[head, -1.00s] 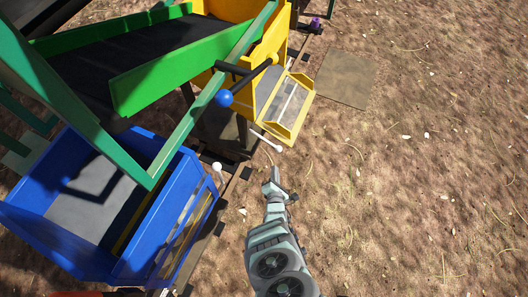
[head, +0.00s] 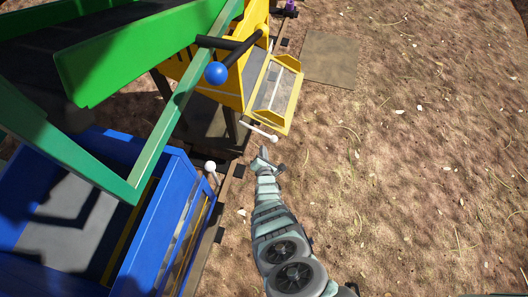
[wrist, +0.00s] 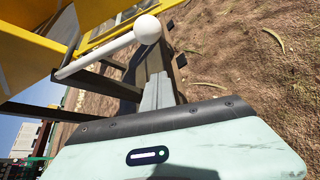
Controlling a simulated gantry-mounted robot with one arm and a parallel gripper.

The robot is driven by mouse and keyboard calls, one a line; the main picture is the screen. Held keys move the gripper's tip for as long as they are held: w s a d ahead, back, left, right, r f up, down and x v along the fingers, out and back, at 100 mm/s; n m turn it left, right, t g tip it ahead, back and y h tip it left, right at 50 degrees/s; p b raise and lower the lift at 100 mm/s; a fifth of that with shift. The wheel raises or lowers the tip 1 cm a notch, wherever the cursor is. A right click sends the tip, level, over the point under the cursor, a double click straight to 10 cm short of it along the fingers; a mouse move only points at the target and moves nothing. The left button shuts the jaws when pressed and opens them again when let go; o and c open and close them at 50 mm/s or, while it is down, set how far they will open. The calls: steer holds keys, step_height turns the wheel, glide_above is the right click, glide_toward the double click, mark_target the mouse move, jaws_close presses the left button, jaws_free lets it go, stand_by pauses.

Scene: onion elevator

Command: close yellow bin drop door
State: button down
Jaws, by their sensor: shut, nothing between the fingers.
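The yellow bin (head: 257,30) stands at the upper middle of the head view. Its drop door (head: 272,94), a yellow frame with a grey panel, sticks outward from the bin's right side and is open. A white lever (head: 258,132) with a round white knob (head: 274,138) juts out below the door. My gripper (head: 264,155) is shut and empty, just below the lever in the head view. In the wrist view, my gripper's fingers (wrist: 157,92) are below the white knob (wrist: 147,29), and I see no contact. The yellow bin fills the upper left there.
A blue bin (head: 150,225) with its own white-knobbed lever (head: 210,167) stands at the lower left. A green chute (head: 140,55) and a blue-ball handle (head: 216,73) are above. A flat brown plate (head: 328,60) lies on the ground. The dirt ground to the right is open.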

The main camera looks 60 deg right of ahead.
steer(key=r+p, duration=0.1)
steer(key=s+d+r+p, duration=0.1)
steer(key=d+r+p, duration=0.1)
steer(key=shift+s+d, duration=0.1)
steer(key=shift+s, duration=0.2)
steer(key=shift+p, duration=0.3)
